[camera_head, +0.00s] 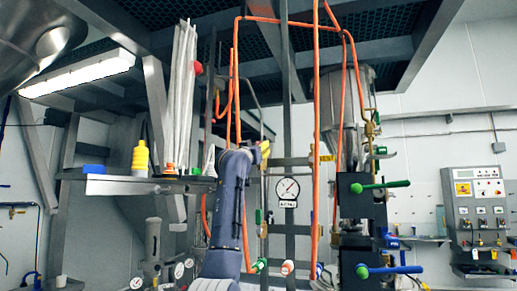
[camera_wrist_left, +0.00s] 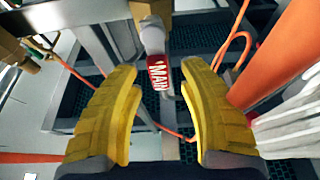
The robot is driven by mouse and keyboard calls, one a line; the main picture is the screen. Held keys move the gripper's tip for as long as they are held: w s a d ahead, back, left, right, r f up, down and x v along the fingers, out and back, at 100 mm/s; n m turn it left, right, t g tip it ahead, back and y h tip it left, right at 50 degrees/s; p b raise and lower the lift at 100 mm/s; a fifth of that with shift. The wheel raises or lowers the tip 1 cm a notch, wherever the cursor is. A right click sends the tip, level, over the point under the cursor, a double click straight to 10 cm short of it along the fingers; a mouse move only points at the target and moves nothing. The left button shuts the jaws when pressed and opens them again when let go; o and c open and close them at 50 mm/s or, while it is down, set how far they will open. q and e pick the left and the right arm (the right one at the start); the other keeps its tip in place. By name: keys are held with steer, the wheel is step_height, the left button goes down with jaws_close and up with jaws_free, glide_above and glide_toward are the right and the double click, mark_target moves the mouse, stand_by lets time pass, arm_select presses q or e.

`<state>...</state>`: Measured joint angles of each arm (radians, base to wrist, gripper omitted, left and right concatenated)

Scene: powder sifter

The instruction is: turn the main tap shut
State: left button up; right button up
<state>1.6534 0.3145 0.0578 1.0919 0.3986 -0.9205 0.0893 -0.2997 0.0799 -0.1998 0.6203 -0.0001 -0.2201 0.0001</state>
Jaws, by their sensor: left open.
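In the left wrist view, a red handle piece (camera_wrist_left: 158,73) with white lettering that appears to read "MAIN" hangs below a pale grey stem (camera_wrist_left: 152,38). Brass-coloured fitting (camera_wrist_left: 150,8) shows above the stem. My left gripper (camera_wrist_left: 158,80) is open, with one yellow finger on each side of the red piece in the picture. I see no contact, and I cannot tell the depth between them. In the head view my left gripper (camera_head: 264,150) shows only as a bit of yellow behind my arm. I cannot make out the tap there. My right gripper is not in view.
Orange pipes (camera_head: 316,120) run upright close to the left gripper. A pressure gauge (camera_head: 288,188), a green-handled lever (camera_head: 382,186) and a blue-handled lever (camera_head: 392,270) stand to its right. A shelf (camera_head: 130,187) with a yellow bottle (camera_head: 140,160) is on the left.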

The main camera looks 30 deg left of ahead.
arm_select(q)
steer(key=shift+w+a+r, duration=0.15)
steer(key=shift+w+r, duration=0.1)
steer(key=shift+w, duration=0.4)
steer(key=shift+c, duration=0.3)
jaws_close()
